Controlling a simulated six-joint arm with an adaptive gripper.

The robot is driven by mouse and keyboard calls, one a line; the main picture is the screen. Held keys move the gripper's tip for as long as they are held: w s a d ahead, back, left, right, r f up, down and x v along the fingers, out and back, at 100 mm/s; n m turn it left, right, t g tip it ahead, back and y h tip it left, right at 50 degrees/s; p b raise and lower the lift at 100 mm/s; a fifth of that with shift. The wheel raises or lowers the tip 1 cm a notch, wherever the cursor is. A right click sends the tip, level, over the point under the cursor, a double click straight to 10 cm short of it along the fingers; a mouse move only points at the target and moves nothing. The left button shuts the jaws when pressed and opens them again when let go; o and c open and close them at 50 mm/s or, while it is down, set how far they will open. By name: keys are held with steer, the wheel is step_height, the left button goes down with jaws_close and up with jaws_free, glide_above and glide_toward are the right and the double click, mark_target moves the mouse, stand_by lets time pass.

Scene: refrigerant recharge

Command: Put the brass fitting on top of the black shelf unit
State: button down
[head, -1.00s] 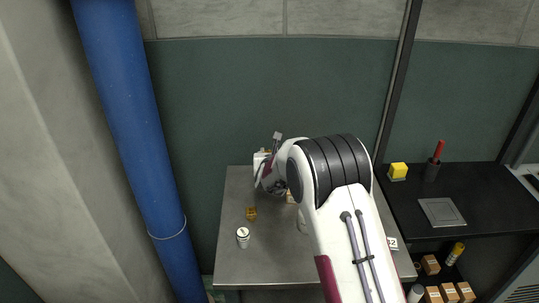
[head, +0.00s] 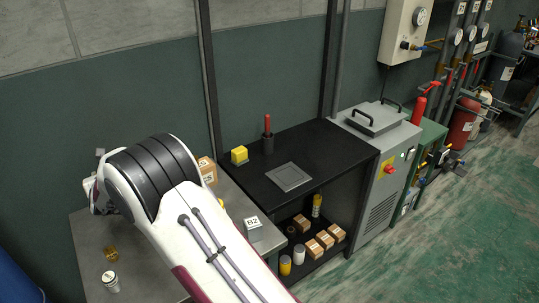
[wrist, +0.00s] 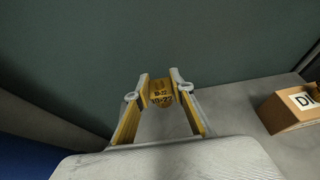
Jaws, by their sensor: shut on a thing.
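In the wrist view my gripper (wrist: 160,82) has its yellow-padded fingers closed on a brass-coloured piece (wrist: 161,92) with dark printed lettering. The piece appears to be off the grey table; its far side is hidden. In the head view my arm hides the fingers and the held piece. Another small brass-coloured item (head: 110,253) stands on the grey table, left of my arm; I cannot tell its exact shape. The black shelf unit (head: 330,165) stands right of the table, with bare top surface around a grey square plate.
On the shelf top are a yellow block (head: 239,155), a dark holder with a red handle (head: 267,140) and the grey plate (head: 289,177). Boxes and cylinders fill its lower shelf. A white-capped jar (head: 111,281), a cardboard box (head: 207,171) and a B2 marker (head: 253,224) are on the table.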

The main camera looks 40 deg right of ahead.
steer(key=shift+d+r, duration=0.15)
steer(key=shift+r, duration=0.6)
steer(key=w+d+m+g+h, duration=0.1)
steer(key=d+m+h, duration=0.35)
steer(key=d, duration=2.15)
steer(key=s+d+m+g+h, duration=0.2)
steer(key=s+d+h, duration=0.15)
steer(key=d, duration=0.85)
steer(key=s+d+m+g+h, duration=0.1)
steer(key=s+d+m+h, duration=0.2)
steer(key=d, duration=1)
step_height(320, 180, down, 7)
steer(key=y, duration=0.1)
steer(key=shift+s+a, duration=0.25)
steer(key=shift+a, duration=0.1)
steer(key=shift+f+n, duration=0.15)
steer(key=shift+n, duration=0.1)
steer(key=shift+f, duration=3)
steer(key=shift+f+y, duration=0.1)
steer(key=shift+y, duration=0.2)
